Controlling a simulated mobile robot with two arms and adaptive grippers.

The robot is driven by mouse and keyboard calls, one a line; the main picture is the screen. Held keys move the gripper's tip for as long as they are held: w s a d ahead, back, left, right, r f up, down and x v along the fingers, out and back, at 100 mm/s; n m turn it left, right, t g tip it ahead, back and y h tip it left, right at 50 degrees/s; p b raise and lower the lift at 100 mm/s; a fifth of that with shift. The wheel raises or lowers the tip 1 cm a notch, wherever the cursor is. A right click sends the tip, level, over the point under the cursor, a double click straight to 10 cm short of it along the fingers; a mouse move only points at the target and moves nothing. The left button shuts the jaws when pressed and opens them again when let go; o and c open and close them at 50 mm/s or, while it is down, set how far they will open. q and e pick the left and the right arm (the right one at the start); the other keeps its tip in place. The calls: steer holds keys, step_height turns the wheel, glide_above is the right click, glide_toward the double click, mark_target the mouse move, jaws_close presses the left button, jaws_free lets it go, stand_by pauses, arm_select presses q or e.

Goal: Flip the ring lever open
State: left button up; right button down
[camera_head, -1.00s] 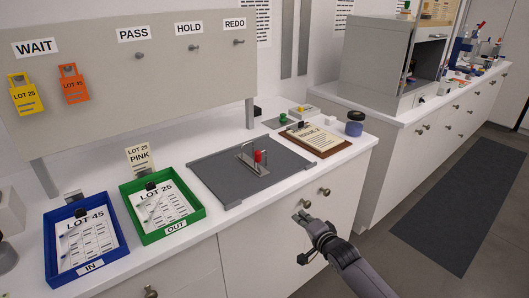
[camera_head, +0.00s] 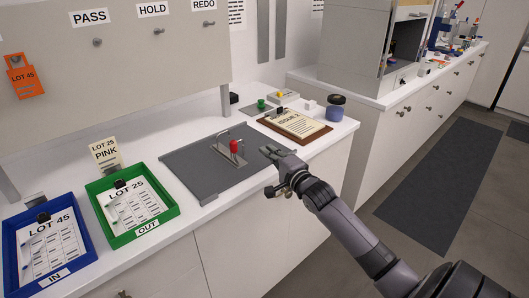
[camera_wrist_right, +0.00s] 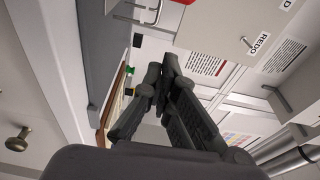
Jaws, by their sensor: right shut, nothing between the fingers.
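The ring lever is a metal ring fixture (camera_head: 225,147) with a red knob (camera_head: 234,146), standing on a grey mat (camera_head: 187,160) on the white counter. Part of the red knob and the metal ring shows at the top of the right wrist view (camera_wrist_right: 147,12). My right gripper (camera_head: 266,151) is shut and empty, above the mat's right edge, to the right of the lever and apart from it. In the right wrist view its fingers (camera_wrist_right: 160,68) come together at the tips. My left gripper is not in view.
A green tray (camera_head: 150,236) and a blue tray (camera_head: 88,262) sit to the left. A tag board (camera_head: 110,75) stands behind. A cabinet (camera_head: 350,50) is at the back right.

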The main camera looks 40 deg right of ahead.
steer(key=w, duration=0.5)
steer(key=w+d, duration=0.1)
steer(key=w, duration=0.1)
steer(key=shift+w+r+p, duration=0.1)
steer(key=shift+w+p, duration=0.2)
steer(key=shift+w, duration=0.1)
steer(key=a, duration=0.2)
steer(key=a+p, duration=0.1)
steer(key=shift+s+a, duration=0.15)
steer(key=shift+s, duration=0.1)
steer(key=shift+s+a, duration=0.2)
steer(key=shift+a, duration=0.25)
steer(key=shift+w, duration=0.1)
